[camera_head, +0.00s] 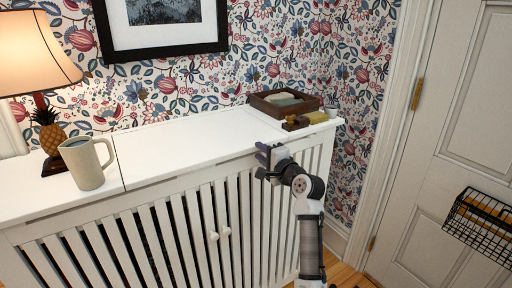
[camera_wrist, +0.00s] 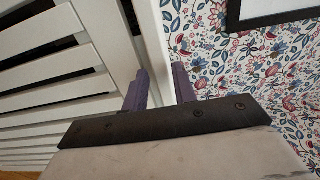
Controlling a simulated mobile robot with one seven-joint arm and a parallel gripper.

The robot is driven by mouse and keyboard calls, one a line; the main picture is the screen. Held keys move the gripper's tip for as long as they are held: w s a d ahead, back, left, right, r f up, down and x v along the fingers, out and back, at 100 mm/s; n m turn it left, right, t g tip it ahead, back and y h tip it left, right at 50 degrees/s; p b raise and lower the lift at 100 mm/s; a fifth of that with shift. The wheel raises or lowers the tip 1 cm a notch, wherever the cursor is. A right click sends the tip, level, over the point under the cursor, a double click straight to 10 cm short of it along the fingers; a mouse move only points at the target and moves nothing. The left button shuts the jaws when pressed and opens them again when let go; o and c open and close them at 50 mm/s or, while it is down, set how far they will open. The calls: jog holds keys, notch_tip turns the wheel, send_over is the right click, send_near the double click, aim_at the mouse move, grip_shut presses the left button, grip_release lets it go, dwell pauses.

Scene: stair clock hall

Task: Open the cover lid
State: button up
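The white slatted cover (camera_head: 150,235) stands along the papered wall. The cover lid (camera_head: 185,143) is its flat white top panel, lying level and closed, with a seam at its left and another near its right end. My gripper (camera_head: 264,157) is at the lid's front edge, towards its right end. In the wrist view the two purple fingers of my gripper (camera_wrist: 160,90) are apart, with the lid's white edge (camera_wrist: 148,35) running between or just beyond them. I cannot tell whether either finger touches it.
A beige mug (camera_head: 88,165) and a pineapple lamp (camera_head: 46,130) stand on the top at the left. A dark wooden tray (camera_head: 262,104) and small items sit at its right end. A framed picture (camera_head: 165,52) hangs above. A white door (camera_head: 465,130) with a wire basket (camera_head: 480,225) is right.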

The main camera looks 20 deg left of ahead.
aim_at(256, 149)
jog(key=shift+x, duration=1.7)
grip_shut()
